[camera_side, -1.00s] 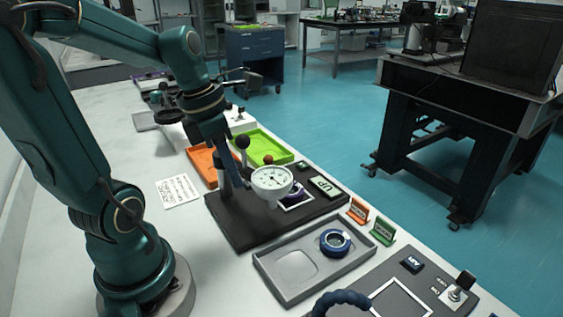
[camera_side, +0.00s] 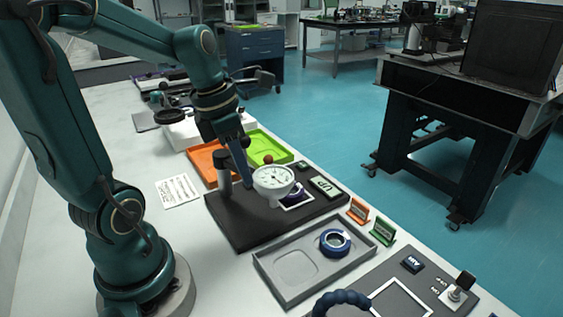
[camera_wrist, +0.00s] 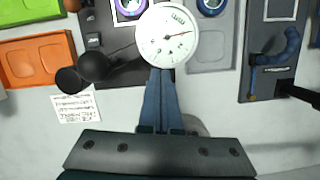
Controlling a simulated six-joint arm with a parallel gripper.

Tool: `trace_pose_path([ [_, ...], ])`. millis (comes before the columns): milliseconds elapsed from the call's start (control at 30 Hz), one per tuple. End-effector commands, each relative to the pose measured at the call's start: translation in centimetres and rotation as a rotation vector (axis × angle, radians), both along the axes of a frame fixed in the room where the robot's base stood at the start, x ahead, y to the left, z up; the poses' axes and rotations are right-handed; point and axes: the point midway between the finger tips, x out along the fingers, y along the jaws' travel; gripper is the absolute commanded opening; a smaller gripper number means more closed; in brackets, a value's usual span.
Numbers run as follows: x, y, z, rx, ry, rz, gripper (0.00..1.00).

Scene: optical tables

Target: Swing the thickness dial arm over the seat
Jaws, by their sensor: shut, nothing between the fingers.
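The white round dial (camera_side: 273,178) hangs on a dark arm from a black post (camera_side: 224,170) on the dark base plate (camera_side: 240,220). In the wrist view the dial (camera_wrist: 167,36) is at top centre, with the arm running left to a black ball knob (camera_wrist: 93,66) and the post top (camera_wrist: 69,80).
Orange (camera_side: 203,158) and green (camera_side: 268,150) trays lie behind the plate. A grey tray (camera_side: 275,270) with a blue ring (camera_side: 335,242) lies in front. Orange (camera_side: 358,211) and green (camera_side: 382,231) signs stand at right. A printed card (camera_side: 178,191) lies left on clear table.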

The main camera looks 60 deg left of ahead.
Motion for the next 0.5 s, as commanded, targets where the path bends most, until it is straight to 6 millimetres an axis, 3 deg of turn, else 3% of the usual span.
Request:
trace_pose_path([
  [267,1.0,0.0,0.0,0.000,0.000,-0.002,0.00],
  [500,3.1,0.1,0.0,-0.001,0.000,-0.003,0.00],
])
